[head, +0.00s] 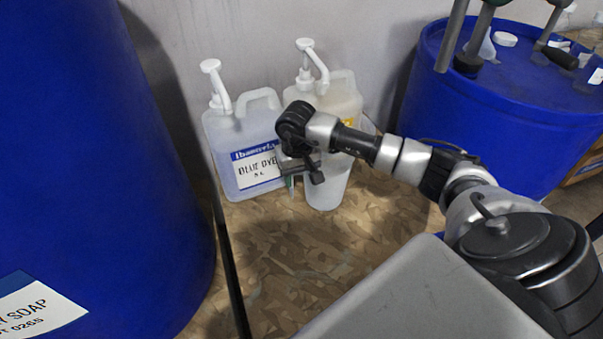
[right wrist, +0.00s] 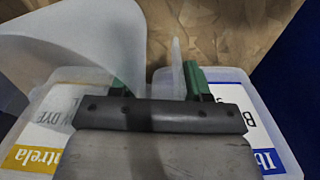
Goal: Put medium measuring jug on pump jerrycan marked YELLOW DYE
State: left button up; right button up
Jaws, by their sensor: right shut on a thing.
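The measuring jug (head: 328,187), pale and translucent, is in front of the right pump jerrycan (head: 342,98); it also shows in the right wrist view (right wrist: 85,45). I cannot tell whether it touches the board. My right gripper (head: 291,182) is shut on the jug at its handle side; its green fingertips show in the wrist view (right wrist: 157,82). The right jerrycan's label is mostly hidden in the head view; the wrist view shows "W DYE" and a yellow band (right wrist: 35,158). The left jerrycan (head: 240,130) reads BLUE DYE. My left gripper is out of view.
A big blue drum (head: 90,150) fills the left side. Another blue drum (head: 490,120) at the right carries bottles and other items. The patterned wood board (head: 285,265) is clear in front of the jerrycans. A grey wall (head: 240,35) stands close behind them.

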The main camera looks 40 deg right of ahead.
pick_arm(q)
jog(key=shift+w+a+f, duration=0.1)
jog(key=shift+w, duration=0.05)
pick_arm(e)
jog(key=shift+w+a, duration=0.15)
jog(key=o, duration=0.9)
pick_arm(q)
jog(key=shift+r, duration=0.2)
pick_arm(e)
jog(key=shift+o, duration=0.2)
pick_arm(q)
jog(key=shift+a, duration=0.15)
pick_arm(e)
jog(key=shift+r, duration=0.1)
notch_tip(320, 180, up, 2)
jog(key=shift+r, duration=0.15)
notch_tip(320, 180, up, 8)
jog(key=shift+r, duration=0.2)
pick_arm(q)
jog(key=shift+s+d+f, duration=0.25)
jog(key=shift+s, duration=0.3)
pick_arm(e)
jog(key=shift+r, duration=0.65)
